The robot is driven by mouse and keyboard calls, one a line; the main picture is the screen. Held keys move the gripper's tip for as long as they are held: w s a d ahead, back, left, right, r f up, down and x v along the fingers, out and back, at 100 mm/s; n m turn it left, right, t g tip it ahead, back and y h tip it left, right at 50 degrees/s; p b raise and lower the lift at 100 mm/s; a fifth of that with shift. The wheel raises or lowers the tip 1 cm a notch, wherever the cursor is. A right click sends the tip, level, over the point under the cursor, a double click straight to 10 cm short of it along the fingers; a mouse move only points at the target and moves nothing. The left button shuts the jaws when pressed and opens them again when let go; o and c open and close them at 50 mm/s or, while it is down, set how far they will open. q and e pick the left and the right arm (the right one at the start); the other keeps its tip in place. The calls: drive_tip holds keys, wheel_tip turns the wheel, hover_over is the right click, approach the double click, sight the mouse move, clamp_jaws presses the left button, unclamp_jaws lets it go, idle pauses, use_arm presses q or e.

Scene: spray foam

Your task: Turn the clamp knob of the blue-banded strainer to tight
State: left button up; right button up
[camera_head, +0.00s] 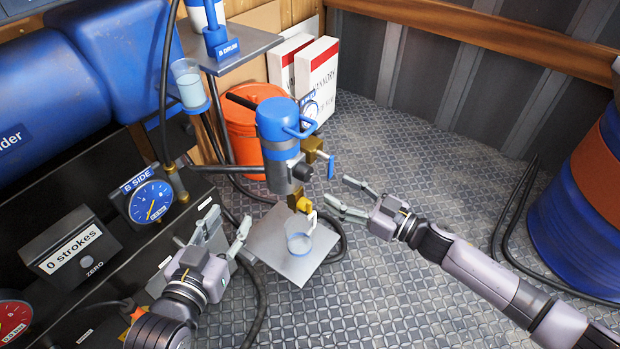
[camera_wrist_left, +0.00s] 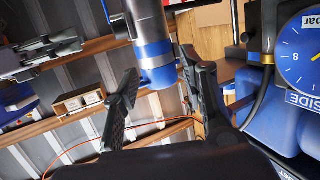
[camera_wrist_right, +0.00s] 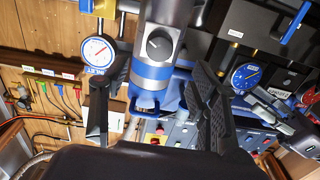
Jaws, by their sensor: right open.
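The blue-banded strainer (camera_head: 279,155) is an upright grey cylinder with a blue cap and loop handle, in the middle of the head view. A round dark knob (camera_head: 301,170) sits on its side; in the right wrist view the knob (camera_wrist_right: 160,44) faces the camera with a pale pointer line. My right gripper (camera_head: 338,190) is open and empty, to the right of the strainer and apart from it. My left gripper (camera_head: 226,220) is open and empty, lower left of the strainer. The strainer (camera_wrist_left: 150,30) also shows beyond its fingers in the left wrist view.
A clear cup (camera_head: 299,240) stands on a grey plate (camera_head: 275,265) below the strainer's brass outlet. An orange bucket (camera_head: 243,125) is behind. A B SIDE gauge (camera_head: 151,201) and a stroke counter (camera_head: 69,249) are left. A blue drum (camera_head: 575,240) stands right. Open floor lies between.

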sight(309, 175)
drive_tip(key=b+x, duration=0.1)
drive_tip(key=x, duration=0.7)
drive_tip(key=shift+w+a+b, duration=0.2)
drive_tip(key=shift+a+b, duration=0.05)
drive_tip(key=shift+b, duration=0.15)
drive_tip(key=shift+w+a, duration=0.2)
drive_tip(key=shift+a, duration=0.05)
use_arm(q)
wheel_tip(309, 175, up, 9)
drive_tip(key=d+t+h, duration=0.1)
drive_tip(key=t, duration=0.4)
drive_tip(key=shift+d+r+t+h, duration=0.2)
drive_tip(key=shift+d+t+h, duration=0.1)
drive_tip(key=shift+t, duration=0.1)
drive_tip(key=shift+w, duration=0.1)
use_arm(e)
drive_tip(key=c, duration=1.1)
drive_tip(key=shift+c, duration=0.2)
